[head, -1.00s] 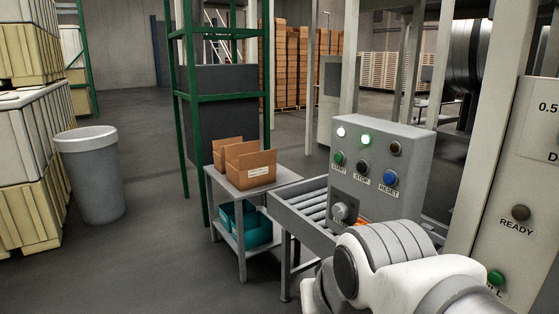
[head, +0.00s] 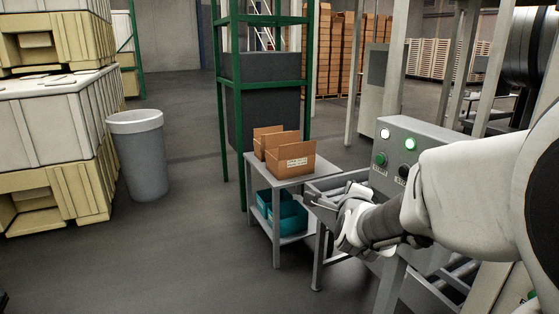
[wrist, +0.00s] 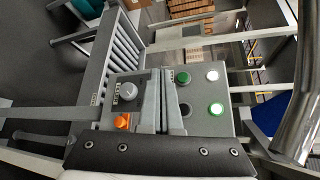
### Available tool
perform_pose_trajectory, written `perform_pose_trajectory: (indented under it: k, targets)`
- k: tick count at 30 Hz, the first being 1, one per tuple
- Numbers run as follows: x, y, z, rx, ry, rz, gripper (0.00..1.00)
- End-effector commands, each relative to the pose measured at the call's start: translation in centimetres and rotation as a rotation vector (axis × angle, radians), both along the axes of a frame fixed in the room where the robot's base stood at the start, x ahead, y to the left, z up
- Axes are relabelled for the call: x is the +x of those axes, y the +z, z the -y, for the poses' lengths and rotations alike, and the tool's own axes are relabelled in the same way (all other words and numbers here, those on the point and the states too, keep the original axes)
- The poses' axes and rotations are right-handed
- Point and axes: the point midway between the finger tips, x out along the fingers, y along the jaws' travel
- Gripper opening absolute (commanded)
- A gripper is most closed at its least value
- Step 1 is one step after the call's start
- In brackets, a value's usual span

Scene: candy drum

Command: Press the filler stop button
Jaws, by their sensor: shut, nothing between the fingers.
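The grey control panel (head: 436,129) stands at the right, partly hidden by my arm. The black stop button (head: 404,171) sits right of the green start button (head: 380,159), at the edge of my arm. In the wrist view the dark stop button (wrist: 185,109) lies just right of my fingers, and the green start button (wrist: 182,77) is above it. My gripper (head: 311,199) is shut and empty, left of the panel in the head view. In the wrist view its fingers (wrist: 163,76) cover the middle of the panel. I see no contact with the stop button.
Two lit lamps (wrist: 213,75) are on the panel, with a grey knob (wrist: 127,91) and an orange control (wrist: 122,121) left of my fingers. A small table (head: 258,181) holds cardboard boxes (head: 290,155). A grey bin (head: 140,160) stands on open floor at left.

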Motion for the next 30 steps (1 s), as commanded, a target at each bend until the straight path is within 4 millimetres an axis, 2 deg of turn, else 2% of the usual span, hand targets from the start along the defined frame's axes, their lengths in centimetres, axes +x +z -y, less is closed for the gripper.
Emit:
perform_pose_trajectory:
  k: [3,9,25,30]
  targets:
    - [1.1,0.0,2.2,0.146,-0.099,0.103,0.0]
    - [1.8,0.1,4.4,0.297,-0.197,0.232,0.0]
    - [1.9,0.1,5.1,0.333,-0.22,0.267,0.0]
    - [2.4,0.3,6.4,0.332,-0.221,0.266,0.0]
